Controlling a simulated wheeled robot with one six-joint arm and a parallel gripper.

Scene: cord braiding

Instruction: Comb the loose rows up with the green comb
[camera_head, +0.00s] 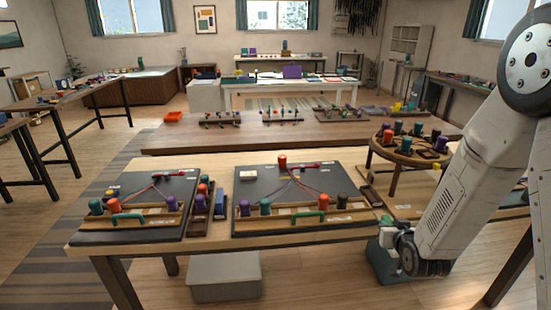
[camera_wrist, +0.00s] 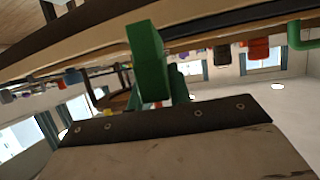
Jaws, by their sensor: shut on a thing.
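In the head view my gripper is mostly hidden behind my own wrist, low at the right, by the near table's front edge. In the wrist view a green block (camera_wrist: 150,60) stands at the jaws, which are shut on it. I cannot tell whether it is part of a comb. A green arched comb handle (camera_head: 307,217) lies on the right braiding board (camera_head: 250,188), among bobbins at its front. The cord rows are too small to judge.
A left board (camera_head: 105,228) carries a teal handle (camera_head: 128,217) and bobbins. A round stand (camera_head: 397,155) with bobbins is at the right. A teal box (camera_head: 384,268) shows beside my wrist, and a grey box (camera_head: 225,277) sits under the table.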

